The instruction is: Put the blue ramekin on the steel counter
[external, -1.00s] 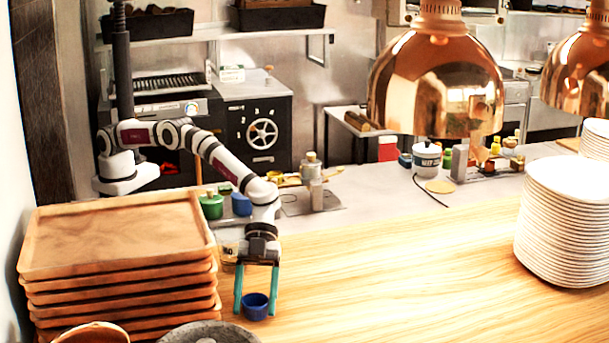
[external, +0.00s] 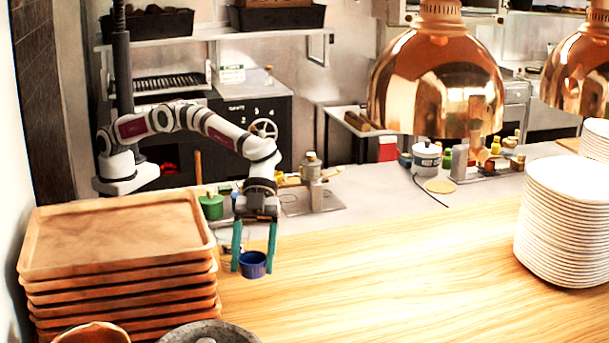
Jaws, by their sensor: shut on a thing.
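The blue ramekin (external: 252,266) is a small dark blue cup, held upright above the wooden pass near the stacked trays. My gripper (external: 253,262) points down with its two teal fingers on either side of the ramekin, shut on it. The steel counter (external: 375,196) is the grey surface behind the wooden pass, farther from the camera than the ramekin.
A stack of wooden trays (external: 118,240) stands left of my gripper. Copper lamps (external: 436,85) hang above the pass. White plates (external: 566,222) are stacked at right.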

